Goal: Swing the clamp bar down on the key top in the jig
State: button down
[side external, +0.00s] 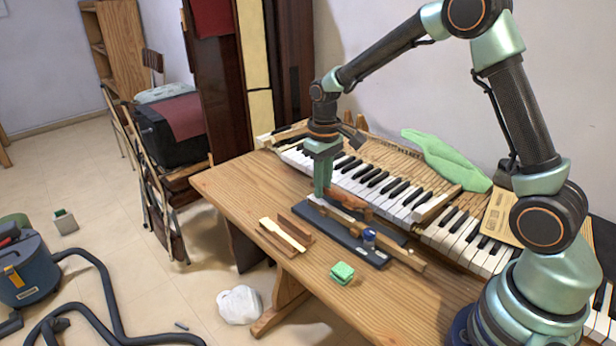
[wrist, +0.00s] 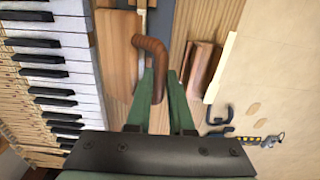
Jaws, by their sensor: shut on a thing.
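The jig (side external: 345,240) is a dark plate on the wooden bench in front of the keyboard. A wooden key stick (side external: 408,259) lies along it, with a pale key top (side external: 330,209) at its left end. My gripper (side external: 322,192) points down and is shut on this brown part, also in the wrist view (wrist: 163,85). Whether the bar touches the key top is hidden.
The piano keyboard (side external: 390,190) runs behind the jig. Loose wood blocks (side external: 296,225), a pale strip (side external: 282,235) and a green sponge (side external: 342,273) lie on the bench in front. A green cloth (side external: 445,160) and a card (side external: 500,218) rest behind. The bench's left end is clear.

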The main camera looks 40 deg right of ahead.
jog(key=shift+a+f, duration=0.4)
jog(key=shift+f, duration=0.05)
jog(key=shift+a+f, duration=0.3)
jog(key=shift+f, duration=0.25)
jog(key=shift+a+f, duration=0.25)
jog(key=shift+f, duration=0.3)
jog(key=shift+f, duration=0.1)
jog(key=shift+a+f, duration=0.25)
jog(key=shift+f, duration=0.65)
